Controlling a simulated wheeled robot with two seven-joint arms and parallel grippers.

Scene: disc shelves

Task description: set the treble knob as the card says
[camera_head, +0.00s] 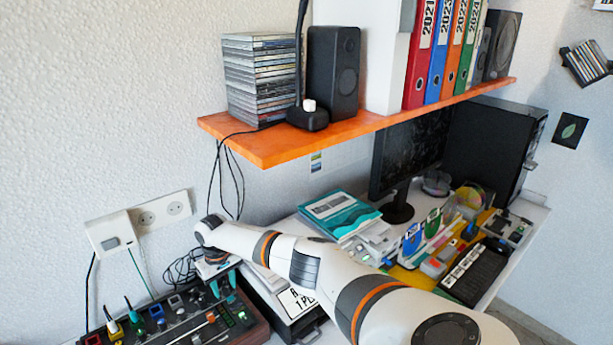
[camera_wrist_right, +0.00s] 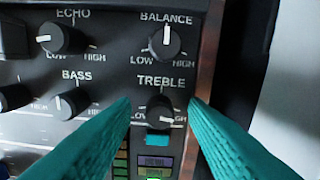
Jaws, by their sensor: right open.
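The treble knob (camera_wrist_right: 160,109) is a dark round knob under the word TREBLE in the right wrist view. A pale mark shows on its lower right part; its exact setting is hard to read. My right gripper (camera_wrist_right: 158,106) is open, with one teal finger on each side of the knob. I cannot tell whether the fingers touch it. In the head view the right gripper (camera_head: 223,284) is over the right part of the mixer (camera_head: 190,328). A white card with large black print (camera_head: 297,301) is partly hidden by my right arm. My left gripper is out of view.
The balance knob (camera_wrist_right: 165,41), bass knob (camera_wrist_right: 72,103) and echo knob (camera_wrist_right: 62,39) sit close by on the panel. The orange shelf (camera_head: 283,146) overhangs the desk behind my arm. Plugs with cables (camera_head: 113,327) stand up at the mixer's left.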

